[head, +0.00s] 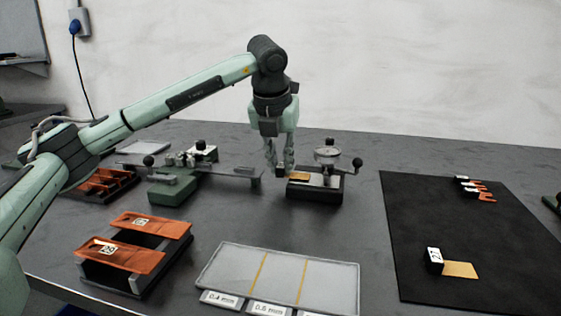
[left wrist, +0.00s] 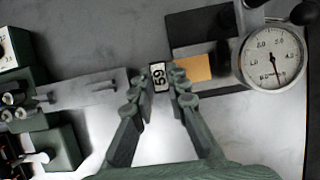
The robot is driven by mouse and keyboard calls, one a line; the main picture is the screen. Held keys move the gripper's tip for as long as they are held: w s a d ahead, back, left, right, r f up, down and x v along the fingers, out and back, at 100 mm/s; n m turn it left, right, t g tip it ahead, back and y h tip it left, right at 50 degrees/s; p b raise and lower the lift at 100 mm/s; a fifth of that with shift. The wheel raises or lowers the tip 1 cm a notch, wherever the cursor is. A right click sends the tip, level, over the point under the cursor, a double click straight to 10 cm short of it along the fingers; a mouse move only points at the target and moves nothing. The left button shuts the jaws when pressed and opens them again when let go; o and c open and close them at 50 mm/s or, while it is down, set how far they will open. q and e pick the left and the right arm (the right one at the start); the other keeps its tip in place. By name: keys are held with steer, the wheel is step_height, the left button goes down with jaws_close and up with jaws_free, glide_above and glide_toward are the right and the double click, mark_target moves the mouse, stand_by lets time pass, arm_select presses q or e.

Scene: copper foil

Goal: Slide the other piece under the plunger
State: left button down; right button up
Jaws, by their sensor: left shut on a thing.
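My left gripper (head: 283,167) is shut on the dark tag block of a small foil piece, at the left side of the dial gauge (head: 327,156). In the left wrist view the fingertips (left wrist: 159,82) pinch the tag, which reads 59. The brass-coloured foil (left wrist: 194,69) points right, toward the gauge dial (left wrist: 272,57). In the head view the foil (head: 298,177) lies over the gauge's dark base (head: 315,194). The plunger is hidden behind the dial, so I cannot tell whether the foil is beneath it. My right gripper is not in view.
Left of the gauge stands a green-based fixture (head: 173,189) with a long bar. A pale tray (head: 232,262) with thickness labels lies in front, beside a rack with copper sheets (head: 130,256). A black mat (head: 425,215) at right holds another tagged foil piece (head: 460,269) and small copper pieces.

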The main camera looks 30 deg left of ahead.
mark_target(305, 174)
arm_select(q)
steer(key=shift+w+d, duration=0.2)
steer(key=shift+d, duration=0.55)
steer(key=shift+w+d, duration=0.2)
steer(key=shift+d, duration=0.6)
steer(key=shift+w+d, duration=0.2)
steer(key=shift+d, duration=0.55)
stand_by(2.0)
steer(key=c, duration=1.8)
jaws_free()
steer(key=shift+c, duration=0.2)
steer(key=shift+d+r, duration=0.1)
steer(key=shift+r, duration=0.1)
steer(key=shift+w+r+p, duration=0.1)
steer(key=shift+r+p, duration=0.85)
steer(key=shift+r, duration=0.55)
